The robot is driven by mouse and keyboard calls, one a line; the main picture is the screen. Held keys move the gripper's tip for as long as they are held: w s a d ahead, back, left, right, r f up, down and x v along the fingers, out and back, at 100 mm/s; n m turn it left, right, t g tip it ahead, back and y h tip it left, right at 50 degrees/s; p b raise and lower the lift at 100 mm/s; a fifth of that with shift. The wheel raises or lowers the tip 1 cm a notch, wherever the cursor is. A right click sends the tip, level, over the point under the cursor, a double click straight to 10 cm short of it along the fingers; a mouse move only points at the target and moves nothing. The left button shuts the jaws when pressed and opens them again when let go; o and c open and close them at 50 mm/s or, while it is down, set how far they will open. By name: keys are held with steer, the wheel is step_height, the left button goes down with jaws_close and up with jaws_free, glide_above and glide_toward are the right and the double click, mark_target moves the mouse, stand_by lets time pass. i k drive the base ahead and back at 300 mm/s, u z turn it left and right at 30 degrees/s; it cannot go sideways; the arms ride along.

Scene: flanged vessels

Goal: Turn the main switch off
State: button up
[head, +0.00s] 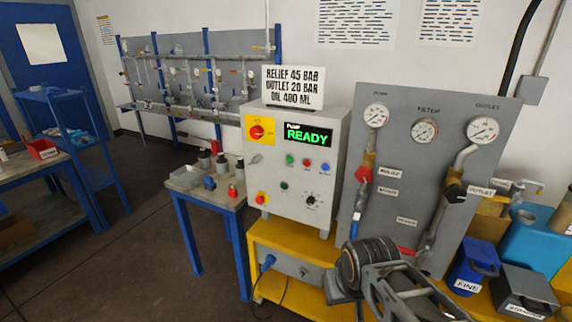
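The main switch (257,131) is a red rotary knob on a yellow square plate at the upper left of the grey control box's front. The position of its handle is too small to read surely. The control box (290,207) has a green lit display (308,134) reading "READY". My arm (392,285) shows at the bottom, right of centre, well below and to the right of the switch and apart from it. I cannot make out the fingertips of my gripper or whether they hold anything. Nothing covers the switch.
Below the display are small coloured buttons and a black selector (311,200). A gauge panel (400,160) stands right of the box. A small blue-legged table (190,205) stands left. Floor at left front is clear.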

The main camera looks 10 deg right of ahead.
mark_target(256, 131)
steer(key=u, duration=0.55)
steer(key=k, duration=1.25)
steer(key=u, duration=1.25)
steer(key=i, duration=3)
steer(key=z, duration=1.45)
steer(key=i, duration=0.9)
steer(key=z, duration=1.2)
steer(key=i, duration=0.2)
